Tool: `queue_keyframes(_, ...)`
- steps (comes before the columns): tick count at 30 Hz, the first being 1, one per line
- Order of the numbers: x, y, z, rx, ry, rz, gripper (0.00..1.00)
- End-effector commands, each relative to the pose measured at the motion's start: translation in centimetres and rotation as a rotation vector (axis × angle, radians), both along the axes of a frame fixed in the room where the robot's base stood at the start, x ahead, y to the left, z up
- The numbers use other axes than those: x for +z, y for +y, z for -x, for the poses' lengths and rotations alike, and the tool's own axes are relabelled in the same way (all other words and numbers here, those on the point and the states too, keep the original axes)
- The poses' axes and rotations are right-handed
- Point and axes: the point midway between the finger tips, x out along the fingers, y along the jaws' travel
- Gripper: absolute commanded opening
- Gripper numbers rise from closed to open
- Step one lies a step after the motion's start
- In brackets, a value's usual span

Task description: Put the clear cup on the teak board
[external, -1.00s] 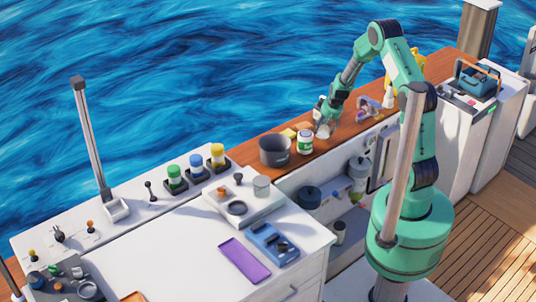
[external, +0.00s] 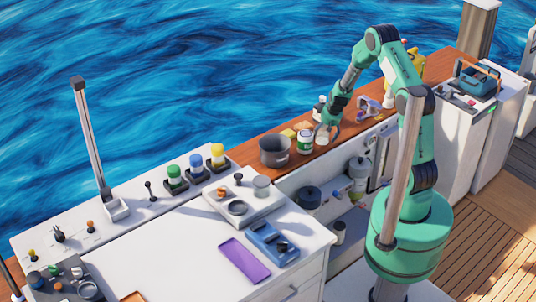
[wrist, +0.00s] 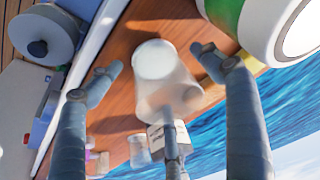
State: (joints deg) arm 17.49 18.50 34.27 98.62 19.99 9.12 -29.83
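The clear cup (wrist: 165,75) is pale and translucent and stands on the brown wooden ledge. In the external view the cup (external: 322,131) is partly covered by my gripper (external: 328,128), just right of a white jar with a green band. In the wrist view my gripper (wrist: 155,62) is open. One finger is on each side of the cup, with a visible gap on the left; a third finger overlaps its lower part. Contact on the right cannot be told. The brown wooden ledge (external: 240,152) runs along the water side; I cannot tell a separate teak board from it.
The green-banded jar (external: 305,141) and a grey pot (external: 275,150) stand left of the cup. A white bottle (external: 319,107) is behind my gripper, and a purple-grey tool (external: 369,108) lies to the right. The white counter (external: 170,235) has free room.

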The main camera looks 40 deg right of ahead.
Motion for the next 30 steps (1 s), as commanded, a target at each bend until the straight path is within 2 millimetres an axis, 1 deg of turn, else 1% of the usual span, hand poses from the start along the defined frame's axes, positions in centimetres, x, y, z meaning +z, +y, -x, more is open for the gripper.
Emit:
queue_keyframes(9, 0.1, 0.0, 0.0, 0.000, 0.000, 0.000, 0.80)
queue_keyframes(14, 0.6, 0.0, 0.0, 0.000, -0.001, 0.000, 0.80)
queue_keyframes(20, 2.7, 0.1, 0.8, -0.001, -0.002, 0.000, 0.80)
queue_keyframes(30, 7.9, 0.3, 2.6, 0.000, -0.003, 0.001, 0.80)
